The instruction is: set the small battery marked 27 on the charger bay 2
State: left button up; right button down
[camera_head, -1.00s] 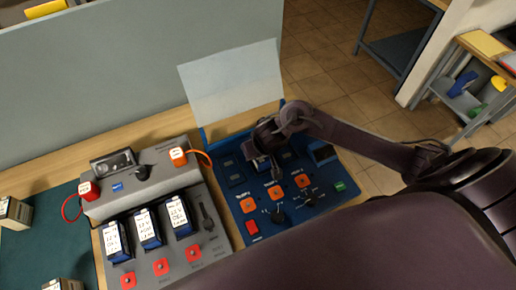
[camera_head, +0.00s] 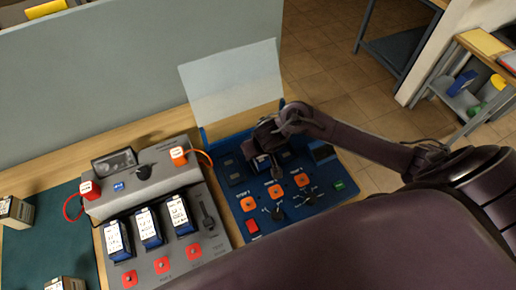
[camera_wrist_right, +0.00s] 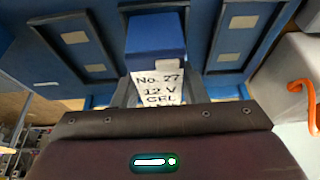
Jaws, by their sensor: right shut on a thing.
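The small battery marked 27 (camera_wrist_right: 155,40) has a blue top and a white label reading "No. 27, 12 V" in the right wrist view. My right gripper (camera_wrist_right: 155,92) is shut on it, one finger at each side. In the head view the battery (camera_head: 262,164) shows below the right gripper (camera_head: 264,148), at the middle bay of the blue charger (camera_head: 228,205). The middle bay's floor is hidden by the battery and gripper. I cannot tell whether the battery touches the charger. The left and right bays beside it look empty. My left gripper is not in view.
A grey charger (camera_head: 140,208) with several blue-cased batteries and red switches stands to the left. A pale upright panel (camera_head: 232,84) is behind the blue charger. Pale batteries (camera_head: 14,212) lie on a green mat (camera_head: 40,250) at the far left. Tiled floor lies beyond.

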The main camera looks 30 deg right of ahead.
jog(key=shift+f+b, duration=0.35)
jog(key=shift+f, duration=0.15)
jog(key=c, duration=1.2)
grip_release()
jog(key=shift+o, duration=0.3)
jog(key=p+v, duration=0.3)
jog(key=shift+p+v, duration=0.7)
jog(key=shift+v, duration=3.35)
jog(key=shift+s+f, duration=0.1)
